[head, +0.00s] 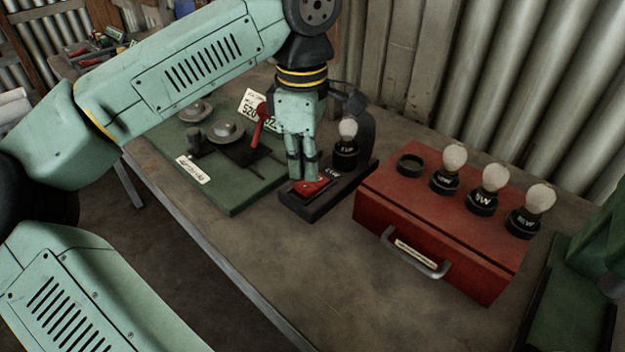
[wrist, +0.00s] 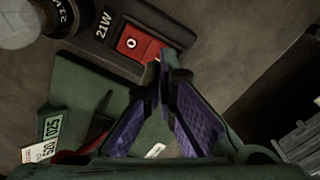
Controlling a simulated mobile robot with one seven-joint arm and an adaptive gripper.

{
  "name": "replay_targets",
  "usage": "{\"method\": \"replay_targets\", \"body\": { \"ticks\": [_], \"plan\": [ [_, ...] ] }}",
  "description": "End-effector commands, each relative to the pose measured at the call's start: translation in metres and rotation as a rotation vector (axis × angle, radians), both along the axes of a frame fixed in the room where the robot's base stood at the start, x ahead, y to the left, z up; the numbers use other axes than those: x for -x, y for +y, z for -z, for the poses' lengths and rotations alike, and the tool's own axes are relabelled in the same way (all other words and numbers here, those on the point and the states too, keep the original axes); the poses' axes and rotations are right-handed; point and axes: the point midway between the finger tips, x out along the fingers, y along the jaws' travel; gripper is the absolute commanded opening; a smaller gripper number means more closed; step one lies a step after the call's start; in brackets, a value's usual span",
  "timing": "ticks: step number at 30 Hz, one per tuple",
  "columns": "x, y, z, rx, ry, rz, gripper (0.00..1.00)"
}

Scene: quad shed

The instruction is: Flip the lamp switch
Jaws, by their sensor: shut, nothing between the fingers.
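The lamp switch is a red rocker (head: 312,187) on the front part of a dark lamp base (head: 300,208). In the wrist view the red switch (wrist: 139,45) shows a white round mark, next to a "21W" label. A bulb in a black socket (head: 346,150) stands on the same base behind the switch; it looks unlit. My gripper (head: 304,179) points down, right at the switch's left end in the head view. In the wrist view my gripper's fingertips (wrist: 160,72) are together at the edge of the red switch. Whether they touch it is unclear.
A red case (head: 440,225) with several bulbs on top stands to the right. A green board (head: 230,195) with metal knobs and a red lever (head: 260,125) lies to the left. A green machine (head: 580,290) is at the far right. The front tabletop is clear.

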Motion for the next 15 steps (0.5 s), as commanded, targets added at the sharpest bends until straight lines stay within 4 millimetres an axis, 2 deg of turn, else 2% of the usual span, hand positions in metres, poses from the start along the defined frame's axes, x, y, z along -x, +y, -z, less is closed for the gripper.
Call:
{"method": "replay_targets", "body": {
  "ticks": [15],
  "plan": [
    [0.0, 0.0, 0.0051, 0.0, 0.0, 0.0, 0.0]
  ]
}}
